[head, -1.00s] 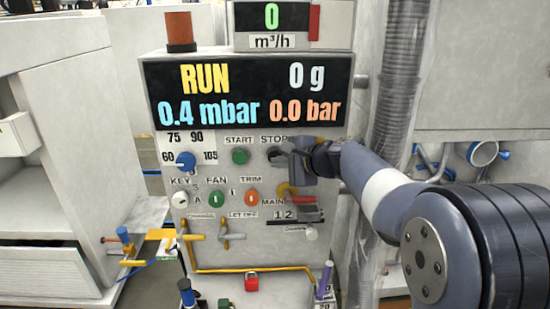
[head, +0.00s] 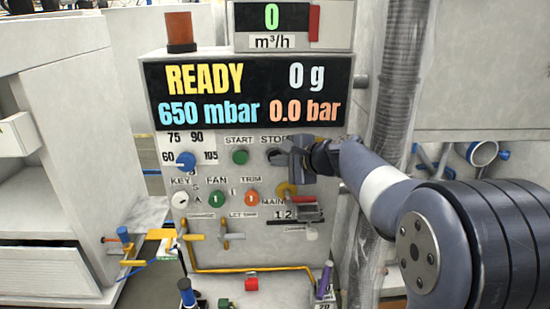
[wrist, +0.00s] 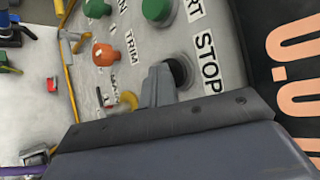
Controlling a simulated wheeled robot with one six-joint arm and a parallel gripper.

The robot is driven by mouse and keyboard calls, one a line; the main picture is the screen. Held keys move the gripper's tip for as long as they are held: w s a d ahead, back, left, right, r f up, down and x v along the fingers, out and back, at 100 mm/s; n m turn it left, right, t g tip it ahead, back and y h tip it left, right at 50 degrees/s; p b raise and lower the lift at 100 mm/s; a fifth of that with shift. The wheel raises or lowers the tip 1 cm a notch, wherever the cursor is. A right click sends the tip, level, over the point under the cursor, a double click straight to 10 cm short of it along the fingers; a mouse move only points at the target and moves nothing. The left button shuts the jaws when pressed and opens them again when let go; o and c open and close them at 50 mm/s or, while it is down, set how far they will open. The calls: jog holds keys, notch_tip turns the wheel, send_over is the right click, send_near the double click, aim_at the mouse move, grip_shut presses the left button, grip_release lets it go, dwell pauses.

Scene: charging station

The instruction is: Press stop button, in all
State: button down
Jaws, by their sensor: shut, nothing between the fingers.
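The stop button is a black round knob (wrist: 181,70) beside the STOP label (wrist: 208,64) in the wrist view. My gripper (wrist: 160,84) is shut and empty, with its fingertips right at the knob and partly covering it. I cannot tell whether they touch it. In the head view my gripper (head: 290,158) is just below the STOP label (head: 273,140) and hides most of the button. The display (head: 250,92) reads READY, 0 g, 650 mbar and 0.0 bar.
The green START button (head: 239,157) is left of the stop button. The orange TRIM button (head: 252,197), green FAN button (head: 216,199), blue dial (head: 185,160) and key switch (head: 180,199) sit nearby. A grey corrugated pipe (head: 400,70) rises at the right.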

jog(key=shift+w, duration=0.15)
dwell(0.4)
jog(key=shift+s+b, duration=0.4)
jog(key=shift+s, duration=0.45)
jog(key=shift+s, duration=0.1)
jog(key=s+b, duration=0.1)
jog(key=s, duration=0.3)
jog(key=shift+s, duration=0.4)
jog(key=shift+s, duration=1.95)
